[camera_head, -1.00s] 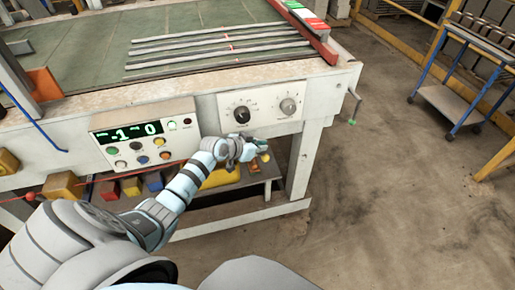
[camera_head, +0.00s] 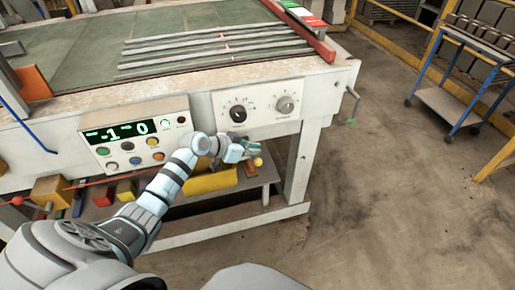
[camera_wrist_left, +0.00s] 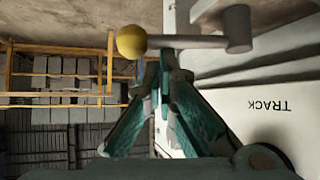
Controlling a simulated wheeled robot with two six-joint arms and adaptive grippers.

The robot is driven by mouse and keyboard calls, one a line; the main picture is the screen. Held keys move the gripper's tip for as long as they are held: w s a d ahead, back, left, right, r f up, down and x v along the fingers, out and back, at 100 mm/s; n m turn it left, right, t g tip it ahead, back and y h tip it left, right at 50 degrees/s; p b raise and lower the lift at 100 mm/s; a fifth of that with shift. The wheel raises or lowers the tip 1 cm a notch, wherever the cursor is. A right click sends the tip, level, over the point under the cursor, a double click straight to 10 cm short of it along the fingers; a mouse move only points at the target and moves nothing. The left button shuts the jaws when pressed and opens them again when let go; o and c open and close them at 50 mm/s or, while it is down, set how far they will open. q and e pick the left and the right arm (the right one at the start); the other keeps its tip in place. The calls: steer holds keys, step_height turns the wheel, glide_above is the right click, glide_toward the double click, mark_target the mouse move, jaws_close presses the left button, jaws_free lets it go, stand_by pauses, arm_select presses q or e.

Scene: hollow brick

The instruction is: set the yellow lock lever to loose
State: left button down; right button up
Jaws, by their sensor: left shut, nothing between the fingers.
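The yellow lock lever shows in the left wrist view as a yellow ball (camera_wrist_left: 131,42) on a grey rod (camera_wrist_left: 188,42) that runs right to a round hub (camera_wrist_left: 237,28). In the head view its yellow ball (camera_head: 258,161) shows just below my left gripper (camera_head: 252,148), under the bench's front edge. In the wrist view the tips of my left gripper (camera_wrist_left: 165,60) are together and empty, close by the rod just right of the ball. I cannot tell whether they touch it. My right gripper is not in view.
A white panel (camera_head: 262,103) with two knobs and a control box (camera_head: 138,140) with a green display sit on the bench front. A bench leg (camera_head: 302,160) and a crank handle (camera_head: 352,105) are to the right. A blue cart (camera_head: 455,100) stands farther right on clear floor.

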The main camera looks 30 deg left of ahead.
arm_select(q)
steer(key=shift+s+a, duration=0.45)
steer(key=shift+s, duration=0.25)
stand_by(0.4)
